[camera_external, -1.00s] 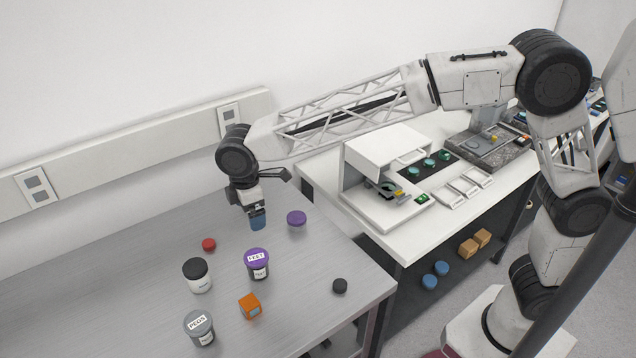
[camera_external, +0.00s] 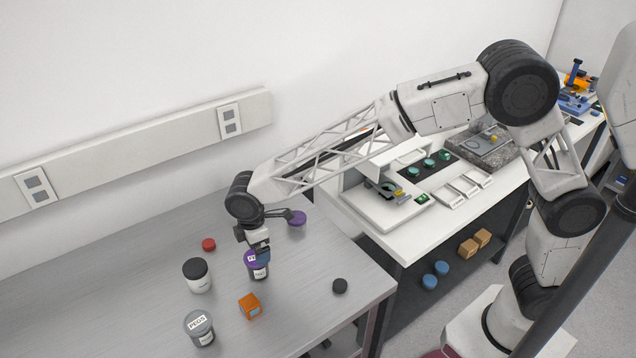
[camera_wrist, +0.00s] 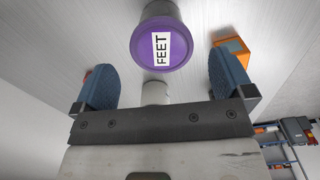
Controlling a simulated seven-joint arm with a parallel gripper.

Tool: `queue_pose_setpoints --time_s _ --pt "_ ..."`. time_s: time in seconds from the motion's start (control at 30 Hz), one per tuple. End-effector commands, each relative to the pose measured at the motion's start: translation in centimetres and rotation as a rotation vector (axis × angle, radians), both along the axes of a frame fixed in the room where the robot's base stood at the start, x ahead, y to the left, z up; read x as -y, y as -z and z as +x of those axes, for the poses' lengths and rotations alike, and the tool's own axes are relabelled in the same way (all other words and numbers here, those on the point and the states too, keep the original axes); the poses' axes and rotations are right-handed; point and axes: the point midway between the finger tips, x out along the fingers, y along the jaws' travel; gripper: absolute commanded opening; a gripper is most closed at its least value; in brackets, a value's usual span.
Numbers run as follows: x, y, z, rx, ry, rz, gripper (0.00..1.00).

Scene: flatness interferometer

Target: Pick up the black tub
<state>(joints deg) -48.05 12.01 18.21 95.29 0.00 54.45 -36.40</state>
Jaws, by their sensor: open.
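A white jar with a black lid (camera_external: 197,275) stands upright on the grey table, left of my gripper. A small low black round piece (camera_external: 340,286) lies near the table's right edge. I cannot tell which of these is the black tub. My gripper (camera_external: 262,254) is open over the purple-lidded jar marked FEET (camera_external: 252,259), which it partly hides. In the wrist view the FEET lid (camera_wrist: 160,45) lies between and just beyond the blue fingertips (camera_wrist: 161,70). No grip on it shows.
A grey-lidded PEGS jar (camera_external: 199,328), an orange box (camera_external: 250,306), a red cap (camera_external: 209,244) and a purple piece (camera_external: 298,218) are on the table. The orange box also shows near the right finger in the wrist view (camera_wrist: 232,50). A white bench (camera_external: 405,212) with equipment stands to the right.

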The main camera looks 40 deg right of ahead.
Motion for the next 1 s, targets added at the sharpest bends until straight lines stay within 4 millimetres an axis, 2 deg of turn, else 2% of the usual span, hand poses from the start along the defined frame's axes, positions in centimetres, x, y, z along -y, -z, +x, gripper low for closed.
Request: queue_pose_setpoints --time_s 0.23,0.73,1.0 --pt "0.0 1.9 0.0 -0.001 0.0 -0.001 0.99" --pt "0.0 2.7 0.0 -0.001 0.0 -0.001 0.99" --pt "-0.1 5.6 -0.1 -0.002 0.0 -0.002 0.99"
